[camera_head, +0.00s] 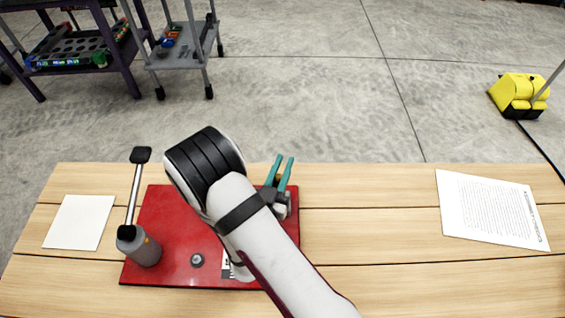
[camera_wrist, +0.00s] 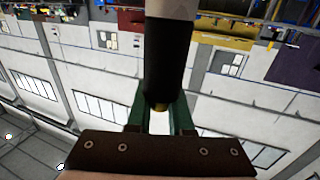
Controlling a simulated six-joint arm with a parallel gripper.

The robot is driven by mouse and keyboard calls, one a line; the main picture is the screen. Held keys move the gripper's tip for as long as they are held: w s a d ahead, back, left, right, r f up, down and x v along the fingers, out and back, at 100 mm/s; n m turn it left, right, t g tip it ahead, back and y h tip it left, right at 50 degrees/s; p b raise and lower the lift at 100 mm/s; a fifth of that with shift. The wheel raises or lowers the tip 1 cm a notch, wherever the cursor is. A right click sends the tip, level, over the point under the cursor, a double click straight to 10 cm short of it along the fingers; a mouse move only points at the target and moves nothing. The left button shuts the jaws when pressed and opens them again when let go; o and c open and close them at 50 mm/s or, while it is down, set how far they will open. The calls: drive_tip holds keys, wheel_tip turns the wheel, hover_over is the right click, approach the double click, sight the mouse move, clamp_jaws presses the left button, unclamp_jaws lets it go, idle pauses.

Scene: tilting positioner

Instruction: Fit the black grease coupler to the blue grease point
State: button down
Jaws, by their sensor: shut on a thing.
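My gripper (camera_head: 279,174) has teal fingers that point up and away over the right part of a red plate in the head view. In the wrist view my gripper (camera_wrist: 161,118) has its fingers around the lower end of a black cylinder, the black grease coupler (camera_wrist: 167,55), with a brass-coloured tip. The coupler is pale at its upper end in that picture. I cannot make the coupler out in the head view. No blue grease point can be made out in either view; my arm hides part of the plate.
The red plate (camera_head: 165,210) lies on the wooden table (camera_head: 370,240). On it are a grey cylinder (camera_head: 146,252) with a black-ended lever and a small grey knob (camera_head: 197,260). Paper sheets lie left (camera_head: 79,222) and right (camera_head: 490,208). The table's middle right is clear.

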drive_tip(key=shift+f, duration=0.4)
drive_tip(key=c, duration=0.7)
unclamp_jaws()
drive_tip(key=shift+c, duration=0.2)
drive_tip(key=shift+s, duration=0.1)
drive_tip(key=v, duration=1.5)
drive_tip(key=shift+s+a, duration=0.2)
drive_tip(key=shift+s, duration=0.05)
